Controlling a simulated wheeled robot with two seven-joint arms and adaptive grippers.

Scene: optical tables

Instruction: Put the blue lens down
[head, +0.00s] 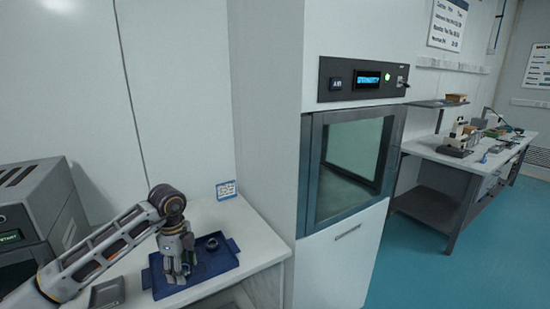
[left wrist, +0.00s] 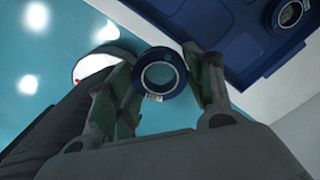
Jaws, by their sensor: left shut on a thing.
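The blue lens (left wrist: 160,76), a round blue ring with a clear centre, is between the two fingers of my left gripper (left wrist: 163,70) in the left wrist view. The gripper is shut on it. In the head view my left gripper (head: 178,272) points down by the front left part of the blue tray (head: 222,264); the lens is hidden or too small to make out there. The tray also shows at upper right of the left wrist view (left wrist: 222,30), apart from the lens, with floor behind the lens. My right gripper is not in view.
Another dark round mount (head: 212,244) sits in the tray, at its back. A grey box-shaped device (head: 38,205) stands left, with a small grey tray (head: 107,293) in front. A cabinet with a glass door (head: 352,165) rises to the right.

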